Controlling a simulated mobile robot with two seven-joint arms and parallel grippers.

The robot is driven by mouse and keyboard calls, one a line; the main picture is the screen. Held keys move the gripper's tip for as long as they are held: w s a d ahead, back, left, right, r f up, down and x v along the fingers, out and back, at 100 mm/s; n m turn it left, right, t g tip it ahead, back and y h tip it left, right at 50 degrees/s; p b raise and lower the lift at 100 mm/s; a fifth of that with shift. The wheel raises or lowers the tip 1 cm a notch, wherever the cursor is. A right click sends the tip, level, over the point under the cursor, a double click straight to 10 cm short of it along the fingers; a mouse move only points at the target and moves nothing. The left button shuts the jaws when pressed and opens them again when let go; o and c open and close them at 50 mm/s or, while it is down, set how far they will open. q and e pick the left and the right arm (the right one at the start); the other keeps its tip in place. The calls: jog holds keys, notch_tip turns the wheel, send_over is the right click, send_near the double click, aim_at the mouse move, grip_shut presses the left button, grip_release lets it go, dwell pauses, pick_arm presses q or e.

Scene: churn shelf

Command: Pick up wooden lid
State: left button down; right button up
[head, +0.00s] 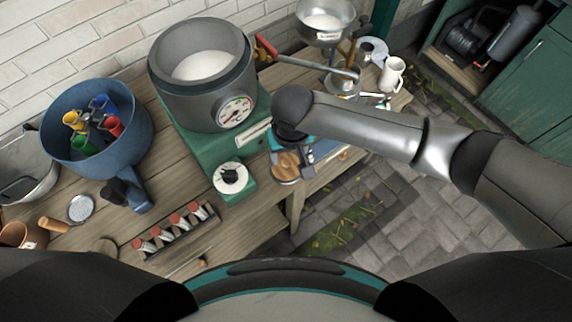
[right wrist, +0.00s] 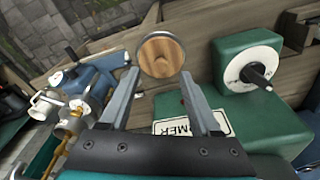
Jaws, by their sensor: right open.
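The wooden lid (right wrist: 156,50) is a round, light-brown disc with a knob and a metal rim. It lies by the front edge of the wooden bench, right of the green machine. In the head view the lid (head: 286,160) sits just below my right gripper (head: 290,146). In the right wrist view my right gripper (right wrist: 160,80) is open and empty. The lid appears just beyond its two fingertips, between them in the picture. I cannot tell whether they touch it. My left gripper is out of view.
The green machine (head: 237,189) with a grey drum (head: 203,62) and a dial stands left of the lid. A blue pot (head: 70,140) of coloured cups and a rack of red-topped jars (head: 180,235) are further left. A white mug (head: 392,74) stands at the back right.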

aim_at(286, 162)
jog(key=shift+w+a+f+b, duration=0.1)
jog(key=shift+w+f+b, duration=0.05)
jog(key=shift+f, duration=0.7)
jog(key=shift+w+a+f+b, duration=0.1)
jog(key=shift+w+f+b, duration=0.1)
jog(key=shift+f, duration=0.7)
jog(key=shift+w+f+b, duration=0.15)
jog(key=shift+f, duration=0.7)
grip_shut()
